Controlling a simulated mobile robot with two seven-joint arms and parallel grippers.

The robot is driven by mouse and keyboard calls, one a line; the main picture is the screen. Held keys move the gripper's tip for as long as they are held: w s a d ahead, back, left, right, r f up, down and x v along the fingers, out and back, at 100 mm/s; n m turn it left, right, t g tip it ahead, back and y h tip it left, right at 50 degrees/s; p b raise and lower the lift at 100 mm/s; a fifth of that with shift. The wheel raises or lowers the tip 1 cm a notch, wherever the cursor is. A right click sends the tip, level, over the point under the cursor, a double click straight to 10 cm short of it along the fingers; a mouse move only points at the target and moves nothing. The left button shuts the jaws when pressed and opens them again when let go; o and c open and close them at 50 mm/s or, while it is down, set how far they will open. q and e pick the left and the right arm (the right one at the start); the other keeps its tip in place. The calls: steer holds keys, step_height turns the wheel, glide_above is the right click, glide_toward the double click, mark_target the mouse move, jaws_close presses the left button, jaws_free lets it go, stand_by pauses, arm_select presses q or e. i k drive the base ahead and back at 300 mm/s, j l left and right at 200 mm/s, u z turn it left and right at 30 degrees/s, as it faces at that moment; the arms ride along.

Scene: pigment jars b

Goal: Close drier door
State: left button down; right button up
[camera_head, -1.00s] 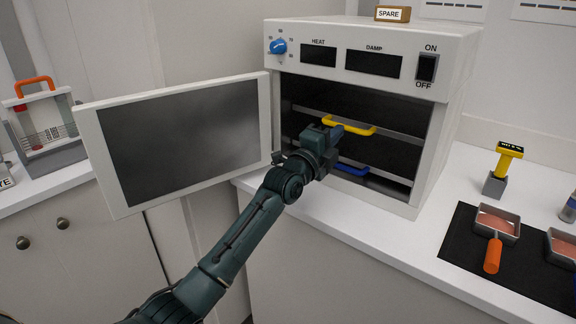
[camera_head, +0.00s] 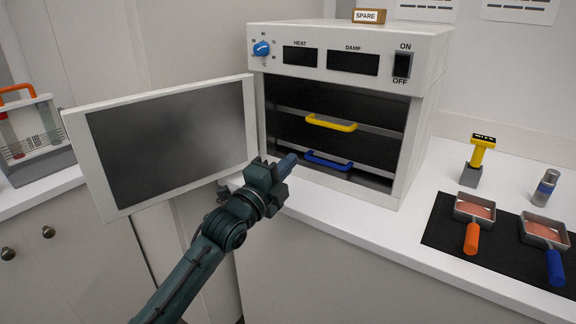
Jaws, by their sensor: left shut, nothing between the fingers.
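The drier (camera_head: 347,32) is a white cabinet on the counter. Its door (camera_head: 165,140), a white frame with a dark pane, stands wide open, swung out to the left from the cabinet's left edge. Inside the drier, a yellow handle (camera_head: 330,122) shows above a blue handle (camera_head: 327,161). My left gripper (camera_head: 287,164) is shut and empty in front of the lower left of the opening, just right of the door's lower hinge-side corner. I cannot tell if it touches anything. My right gripper is out of view.
A dark mat (camera_head: 441,241) on the right counter holds a pan with an orange handle (camera_head: 472,238) and one with a blue handle (camera_head: 555,268). A yellow-topped stamp (camera_head: 481,150) and a small bottle (camera_head: 545,187) stand behind. A rack with an orange handle (camera_head: 28,137) stands far left.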

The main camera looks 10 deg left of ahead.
mark_target(134, 154)
steer(key=k+j, duration=0.25)
steer(key=k, duration=0.2)
steer(key=k+j, duration=0.25)
steer(key=k, duration=0.25)
